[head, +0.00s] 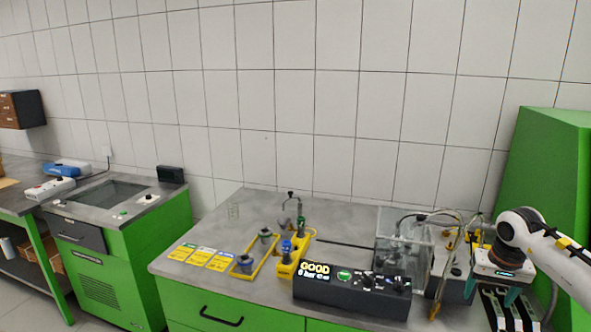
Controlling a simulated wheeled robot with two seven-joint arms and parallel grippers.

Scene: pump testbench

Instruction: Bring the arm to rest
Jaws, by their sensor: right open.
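My right arm comes in from the right edge, and its white and dark wrist is over the right end of the bench. My right gripper (492,291) points down with its teal fingers apart, and I see nothing between them. It is above or in front of dark slotted parts at the bench's right side; I cannot tell whether it touches them. My left gripper is not in view.
The grey bench (217,231) holds a dark control box (350,292) reading "GOOD", a yellow pump fixture (290,258), a yellow frame (254,256) with cups, yellow cards (203,257) and a clear tank (392,245) with hoses. A green cabinet (545,165) stands at right. The back left of the bench is mostly clear.

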